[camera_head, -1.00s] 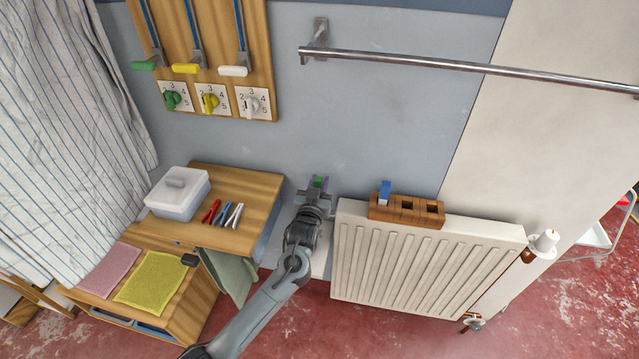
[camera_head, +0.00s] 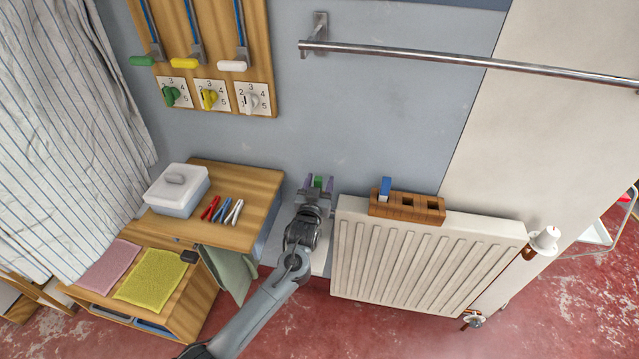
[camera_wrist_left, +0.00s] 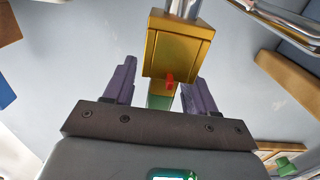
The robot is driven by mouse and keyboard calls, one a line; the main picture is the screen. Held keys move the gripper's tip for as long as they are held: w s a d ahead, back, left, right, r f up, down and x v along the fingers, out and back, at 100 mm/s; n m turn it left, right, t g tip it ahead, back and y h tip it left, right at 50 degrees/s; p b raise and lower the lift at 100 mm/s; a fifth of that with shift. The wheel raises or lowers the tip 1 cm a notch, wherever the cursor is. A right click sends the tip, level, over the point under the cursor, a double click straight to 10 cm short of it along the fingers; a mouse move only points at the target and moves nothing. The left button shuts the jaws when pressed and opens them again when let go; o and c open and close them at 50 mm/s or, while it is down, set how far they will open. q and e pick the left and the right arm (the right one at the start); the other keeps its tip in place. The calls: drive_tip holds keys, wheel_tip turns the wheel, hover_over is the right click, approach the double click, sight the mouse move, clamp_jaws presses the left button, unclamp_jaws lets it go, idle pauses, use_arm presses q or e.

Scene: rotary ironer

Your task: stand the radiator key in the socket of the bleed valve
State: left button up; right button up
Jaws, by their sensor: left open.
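My left gripper (camera_head: 318,183) is open beside the wall, left of the radiator. Its two purple fingers stand apart on either side of a green piece (camera_head: 318,182), probably the radiator key. In the left wrist view, my left gripper (camera_wrist_left: 158,88) has the green piece (camera_wrist_left: 160,101) between its fingers, with gaps at the sides. A brass block (camera_wrist_left: 178,48) with a small red mark meets the green piece; it looks like the bleed valve. Whether the key is seated in its socket is hidden. My right gripper is not in view.
A wooden holder (camera_head: 406,206) with a blue piece (camera_head: 385,187) and empty square holes sits on the white radiator (camera_head: 420,262). A wooden table (camera_head: 250,190) with a lidded box (camera_head: 178,190) is left of my arm. A metal rail (camera_head: 430,60) crosses above.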

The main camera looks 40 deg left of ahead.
use_arm(q)
drive_tip(key=p+v, duration=0.1)
drive_tip(key=v, duration=0.9)
drive_tip(key=shift+s+d, duration=0.25)
drive_tip(key=shift+s, duration=0.05)
drive_tip(key=s+d+f+m+g+h, duration=0.35)
drive_tip(key=s+d+f, duration=0.25)
drive_tip(key=s+f, duration=0.5)
drive_tip(key=s+d+r+m+g+h, duration=0.15)
drive_tip(key=s+d+g, duration=0.3)
drive_tip(key=s, duration=0.45)
drive_tip(key=s+d+m+g+h, duration=0.25)
drive_tip(key=s+d+g, duration=0.2)
drive_tip(key=s, duration=0.45)
wheel_tip(320, 180, up, 31)
drive_tip(key=p, duration=3.2)
drive_tip(key=shift+s, duration=0.25)
